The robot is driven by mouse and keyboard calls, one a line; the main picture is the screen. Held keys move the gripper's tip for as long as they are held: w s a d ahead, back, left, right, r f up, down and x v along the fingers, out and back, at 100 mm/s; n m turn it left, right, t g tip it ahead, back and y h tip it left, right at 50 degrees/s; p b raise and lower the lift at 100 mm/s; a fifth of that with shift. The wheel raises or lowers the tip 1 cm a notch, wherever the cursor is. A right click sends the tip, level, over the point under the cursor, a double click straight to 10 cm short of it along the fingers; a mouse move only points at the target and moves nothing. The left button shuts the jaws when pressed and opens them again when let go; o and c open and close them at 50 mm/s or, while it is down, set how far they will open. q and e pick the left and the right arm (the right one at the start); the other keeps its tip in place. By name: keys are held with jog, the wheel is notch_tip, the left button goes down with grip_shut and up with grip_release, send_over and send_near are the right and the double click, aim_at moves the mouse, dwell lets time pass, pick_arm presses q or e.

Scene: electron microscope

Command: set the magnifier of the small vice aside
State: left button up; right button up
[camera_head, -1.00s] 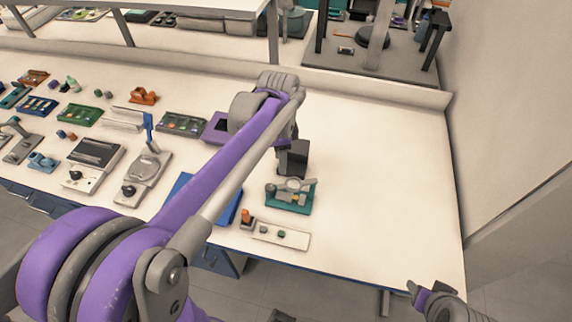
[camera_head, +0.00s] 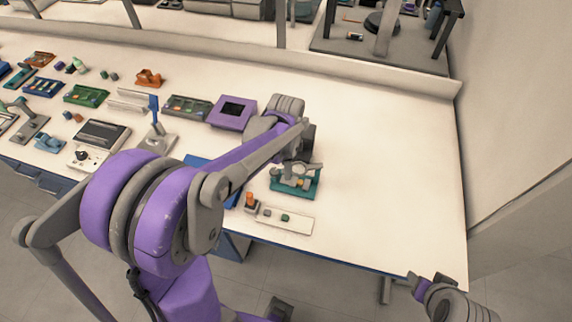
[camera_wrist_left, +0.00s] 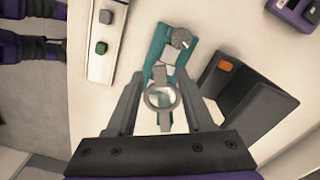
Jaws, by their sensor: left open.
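The small vice (camera_head: 283,185) is a teal device on the table near its front edge; it also shows in the left wrist view (camera_wrist_left: 153,57). Its magnifier (camera_wrist_left: 161,96) is a round lens in a pale grey ring. In the left wrist view, my left gripper (camera_wrist_left: 162,88) is open, with one finger on each side of the ring and a gap to both. In the head view my left forearm reaches over the vice and the fingers are hard to make out. My right arm's end (camera_head: 425,288) shows at the lower right, its jaws unclear.
A dark angled block with an orange mark (camera_wrist_left: 245,95) stands close beside the right finger in the left wrist view. A pale strip with small blocks (camera_head: 298,223) lies in front of the vice. A purple tray (camera_head: 218,112) is behind left. The table's right part is clear.

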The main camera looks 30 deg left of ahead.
pick_arm(q)
grip_shut()
dwell(1.4)
